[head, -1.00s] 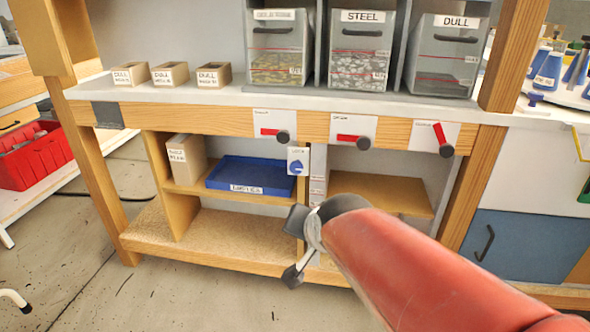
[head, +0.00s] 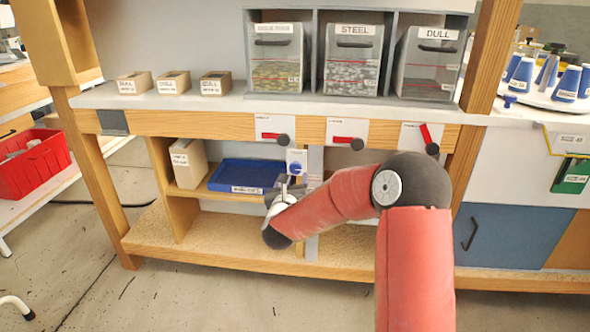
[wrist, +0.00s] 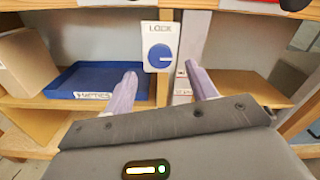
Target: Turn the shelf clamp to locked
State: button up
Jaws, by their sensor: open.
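The shelf clamp shows as a blue round knob (wrist: 160,57) on a white plate marked LOCK (wrist: 159,31), fixed at the front of the shelf divider. A pale mark on the knob points to the right in the wrist view. In the head view the knob (head: 295,168) is small and partly bordered by my arm. My gripper (wrist: 160,80) is open and empty, its two fingers pointing at the plate, one to each side of and below the knob in the picture. I see no contact with the knob. In the head view my gripper (head: 288,188) is just below the plate.
A blue tray (wrist: 75,85) labelled EMPTIES lies on the shelf left of the plate, with a tan box (wrist: 22,65) beside it. Above, three red levers (head: 274,136) are mounted on the bench front. The right shelf (wrist: 240,85) looks empty.

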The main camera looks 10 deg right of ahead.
aim_at(295, 169)
jog(key=p+x, duration=0.1)
jog(key=x, duration=0.6)
jog(key=shift+c, duration=0.5)
jog(key=c, duration=0.9)
